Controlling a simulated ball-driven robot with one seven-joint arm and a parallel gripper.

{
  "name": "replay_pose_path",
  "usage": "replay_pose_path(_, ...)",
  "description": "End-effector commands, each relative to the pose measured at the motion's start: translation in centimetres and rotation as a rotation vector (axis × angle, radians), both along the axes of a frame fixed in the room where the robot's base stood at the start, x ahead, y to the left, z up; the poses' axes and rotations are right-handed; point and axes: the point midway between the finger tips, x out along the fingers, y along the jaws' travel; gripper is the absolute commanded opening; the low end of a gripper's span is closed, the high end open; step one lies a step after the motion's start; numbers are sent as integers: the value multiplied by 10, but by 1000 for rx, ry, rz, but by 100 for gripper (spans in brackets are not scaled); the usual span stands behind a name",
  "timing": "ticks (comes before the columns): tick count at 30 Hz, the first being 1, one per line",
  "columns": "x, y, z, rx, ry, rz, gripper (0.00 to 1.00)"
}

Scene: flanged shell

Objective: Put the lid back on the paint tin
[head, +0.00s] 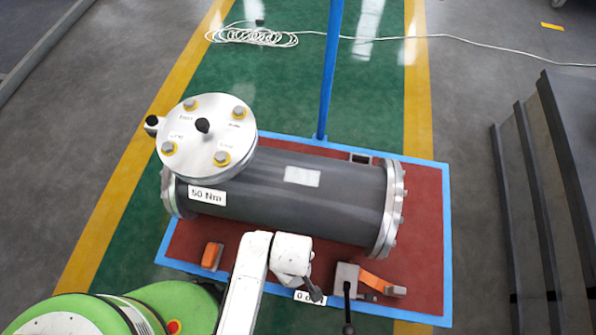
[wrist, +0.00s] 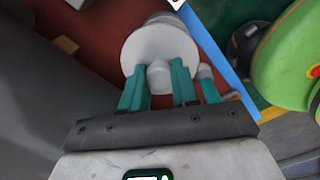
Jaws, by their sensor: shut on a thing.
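A round pale lid-like disc (wrist: 150,42) with a short raised knob shows at the upper middle of the wrist view. My gripper (wrist: 158,69) has teal fingers on both sides of the knob and is shut on it. A pale rounded shape, partly cut off, shows behind the disc at the top; I cannot tell whether it is the paint tin or whether the disc touches it. In the head view I cannot make out the lid, the tin or my fingertips.
A large dark flanged shell (head: 325,192) lies across the red mat (head: 427,255), with a bolted round cover (head: 190,140) at its left. Orange-and-grey blocks (head: 378,281) sit in front. A blue post (head: 330,75) rises behind. Dark steps (head: 525,190) stand right.

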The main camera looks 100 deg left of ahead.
Motion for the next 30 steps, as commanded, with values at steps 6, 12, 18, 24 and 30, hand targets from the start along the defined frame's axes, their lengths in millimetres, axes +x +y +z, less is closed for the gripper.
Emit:
replay_pose_path(6, -11, -1, -5, 1, -1, 45, 0)
replay_pose_path(12, -11, -1, -14, 1, -1, 43, 0)
replay_pose_path(18, -10, -1, -29, 1, -1, 41, 0)
replay_pose_path(24, -11, -1, -44, 1, -1, 41, 0)
replay_pose_path(30, -10, -1, -58, -1, -1, 40, 0)
